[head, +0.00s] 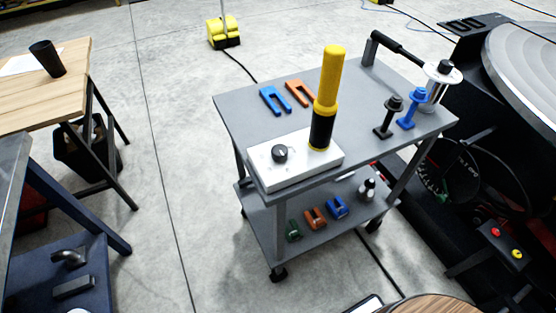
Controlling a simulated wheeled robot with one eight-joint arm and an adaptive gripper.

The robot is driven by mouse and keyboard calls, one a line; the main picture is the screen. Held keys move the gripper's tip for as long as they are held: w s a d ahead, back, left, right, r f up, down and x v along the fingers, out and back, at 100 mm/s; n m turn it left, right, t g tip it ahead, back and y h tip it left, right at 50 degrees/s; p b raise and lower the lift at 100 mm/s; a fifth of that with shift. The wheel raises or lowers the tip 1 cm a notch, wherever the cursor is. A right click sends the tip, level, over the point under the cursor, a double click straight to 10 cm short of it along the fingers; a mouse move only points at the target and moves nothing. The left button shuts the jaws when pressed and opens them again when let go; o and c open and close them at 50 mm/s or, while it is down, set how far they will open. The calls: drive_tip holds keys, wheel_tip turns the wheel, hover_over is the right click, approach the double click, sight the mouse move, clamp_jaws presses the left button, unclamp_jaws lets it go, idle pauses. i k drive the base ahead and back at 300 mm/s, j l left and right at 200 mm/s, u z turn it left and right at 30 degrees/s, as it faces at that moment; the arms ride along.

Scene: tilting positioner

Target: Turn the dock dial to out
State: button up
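A white box (262,172) sits at the near edge of the grey cart's top. A round black knob (280,153) with a light mark is on the box's top, toward the left, and looks like the dock dial. I cannot read any labels around it or tell which setting it points to. A tall yellow cylinder with a black lower part (326,95) stands upright on the right part of the same box. My gripper is not in view.
The grey cart (240,122) also bears blue (275,100) and orange (300,93) forked pieces, and black (388,117) and blue (411,108) upright bolts. A black-handled lever (398,44) is behind. Dark machinery (480,190) stands right. Floor left of the cart is clear.

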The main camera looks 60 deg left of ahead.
sight(279, 152)
drive_tip(key=u, duration=2.5)
drive_tip(key=k+j, duration=0.05)
drive_tip(key=j, duration=0.05)
